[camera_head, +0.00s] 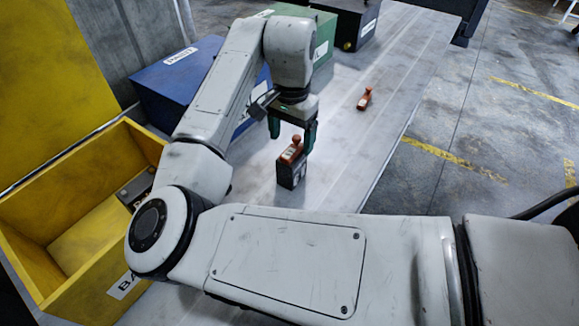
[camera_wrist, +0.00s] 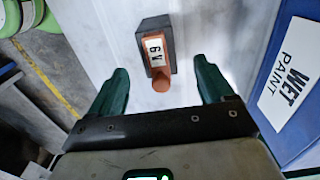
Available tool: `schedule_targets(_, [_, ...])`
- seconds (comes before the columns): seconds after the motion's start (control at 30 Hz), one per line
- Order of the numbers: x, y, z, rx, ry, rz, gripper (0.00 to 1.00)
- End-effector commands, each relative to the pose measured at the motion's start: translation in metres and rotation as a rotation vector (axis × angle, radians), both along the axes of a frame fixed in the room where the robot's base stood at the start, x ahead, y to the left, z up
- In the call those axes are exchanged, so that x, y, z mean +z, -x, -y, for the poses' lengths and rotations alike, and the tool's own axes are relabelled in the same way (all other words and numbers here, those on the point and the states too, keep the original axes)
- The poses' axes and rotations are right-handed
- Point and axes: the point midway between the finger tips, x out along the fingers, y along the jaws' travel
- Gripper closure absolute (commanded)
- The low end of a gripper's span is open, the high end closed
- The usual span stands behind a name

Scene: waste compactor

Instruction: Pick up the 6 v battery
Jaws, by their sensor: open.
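The 6 v battery (camera_head: 291,171) is a dark block with an orange top, standing on the grey table (camera_head: 342,149). In the wrist view the battery (camera_wrist: 156,50) shows a white "6V" label and an orange knob at its near end. My gripper (camera_head: 292,142) is above the battery, fingers pointing down, open with nothing held. In the wrist view the battery's knob lies between the two green fingers of my gripper (camera_wrist: 161,84), with clear space on both sides. Whether the fingers reach down to the battery's height is hard to tell.
A second orange item (camera_head: 365,98) lies farther back on the table. A yellow bin (camera_head: 22,256) with a dark item inside stands at left. A blue box (camera_head: 165,90), a green box (camera_head: 326,38) and a black box (camera_head: 352,22) line the table's left side.

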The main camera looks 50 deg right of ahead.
Motion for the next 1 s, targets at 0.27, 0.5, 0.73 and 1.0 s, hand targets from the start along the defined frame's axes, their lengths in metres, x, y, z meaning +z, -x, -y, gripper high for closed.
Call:
schedule_targets(0.27, [-0.023,0.001,-0.002,0.001,-0.001,-0.001,0.19])
schedule_targets(0.5, [-0.055,0.002,-0.004,0.001,-0.001,0.0,0.19])
schedule_targets(0.73, [-0.061,0.002,-0.003,0.001,0.0,0.001,0.19])
schedule_targets(1.0, [-0.061,0.002,-0.003,0.0,0.0,0.001,0.36])
